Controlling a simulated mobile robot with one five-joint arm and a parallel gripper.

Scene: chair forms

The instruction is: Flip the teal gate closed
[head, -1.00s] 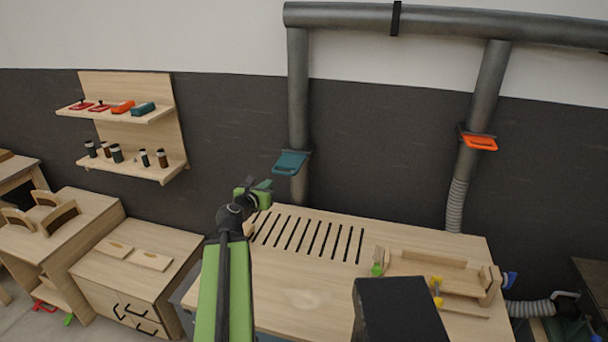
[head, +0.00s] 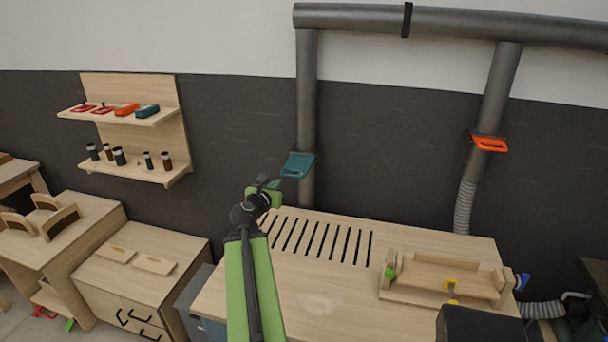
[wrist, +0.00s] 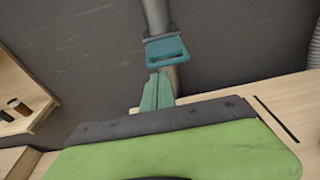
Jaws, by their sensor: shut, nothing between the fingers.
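The teal gate (head: 298,165) is a flat plate with a handle slot on the left vertical grey duct (head: 307,110). It sticks out from the duct toward me and to the left. In the wrist view the teal gate (wrist: 166,52) is just beyond the fingertips. My gripper (head: 270,184) is shut and empty, a little below and left of the gate in the head view. In the wrist view my gripper (wrist: 158,80) points up at the gate's lower edge. I cannot tell whether the tips touch it.
An orange gate (head: 489,143) sits on the right duct. The slotted wooden bench (head: 320,290) lies below, with a wooden jig (head: 445,277) at its right. A wall shelf (head: 135,120) and drawer cabinet (head: 140,275) stand left. Dark wall is clear between the ducts.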

